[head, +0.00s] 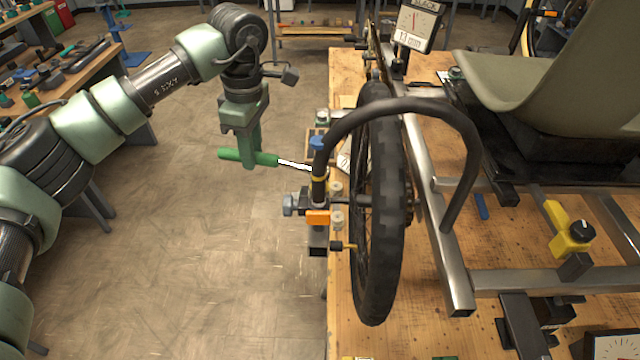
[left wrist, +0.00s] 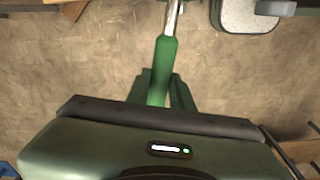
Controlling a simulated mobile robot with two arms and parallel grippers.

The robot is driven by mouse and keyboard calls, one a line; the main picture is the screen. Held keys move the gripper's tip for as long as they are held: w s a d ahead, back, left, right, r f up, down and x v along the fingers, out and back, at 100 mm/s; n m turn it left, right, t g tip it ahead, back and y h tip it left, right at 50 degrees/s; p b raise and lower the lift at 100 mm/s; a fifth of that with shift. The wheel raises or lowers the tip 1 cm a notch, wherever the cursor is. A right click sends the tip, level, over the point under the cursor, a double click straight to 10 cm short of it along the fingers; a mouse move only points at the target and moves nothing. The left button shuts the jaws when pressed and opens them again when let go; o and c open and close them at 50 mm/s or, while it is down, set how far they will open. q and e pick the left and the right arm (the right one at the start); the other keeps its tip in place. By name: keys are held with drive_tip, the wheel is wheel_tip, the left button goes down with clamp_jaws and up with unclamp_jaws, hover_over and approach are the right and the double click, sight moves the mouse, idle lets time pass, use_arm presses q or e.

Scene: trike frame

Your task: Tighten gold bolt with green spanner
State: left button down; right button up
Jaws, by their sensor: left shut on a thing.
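My left gripper (head: 250,160) is shut on the green handle of the spanner (head: 230,154), left of the trike's front wheel and beyond the table's left edge. The spanner's bright shaft points right, to the dark upright post beside the wheel; I cannot tell whether its head sits on a bolt. A small gold ring or bolt head (head: 318,179) shows on this post, just below the spanner's tip. In the left wrist view, the green handle (left wrist: 164,62) rises from between the fingers (left wrist: 165,95), and the far end of the spanner is cut off. My right gripper is not in view.
The wheel (head: 377,290) and the curved dark tube (head: 460,130) stand close right of the spanner. An orange clamp (head: 318,217) and a blue knob (head: 318,143) sit on the post. The trike frame (head: 448,270) rests on the wooden table (head: 420,335). Open floor lies left.

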use_arm(q)
drive_tip(key=shift+r, duration=0.15)
drive_tip(key=shift+r+p, duration=1.2)
drive_tip(key=shift+r, duration=0.75)
